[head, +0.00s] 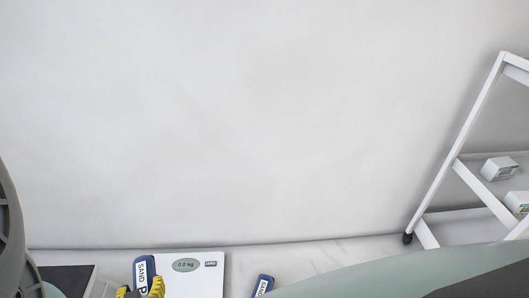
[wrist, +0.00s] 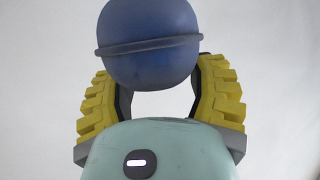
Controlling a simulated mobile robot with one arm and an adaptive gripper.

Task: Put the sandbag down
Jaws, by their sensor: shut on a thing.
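A blue sandbag with a white SAND label (head: 144,272) is at the bottom of the head view. My gripper (head: 141,293), with yellow ridged fingers, is shut on it; its lower part is cut off by the frame. In the wrist view the sandbag (wrist: 149,42) shows as a dark blue rounded end with a band, between the yellow fingers of my gripper (wrist: 160,75). In the head view it overlaps the left part of a white scale (head: 205,275), whose display (head: 186,265) reads 0.0 kg. Any gap beneath the bag is hidden.
A second blue sandbag (head: 263,286) lies right of the scale, partly cut off. A dark flat item (head: 68,279) is left of the scale. A white wheeled rack (head: 455,165) with small boxes (head: 499,168) stands at the right. A plain wall fills the back.

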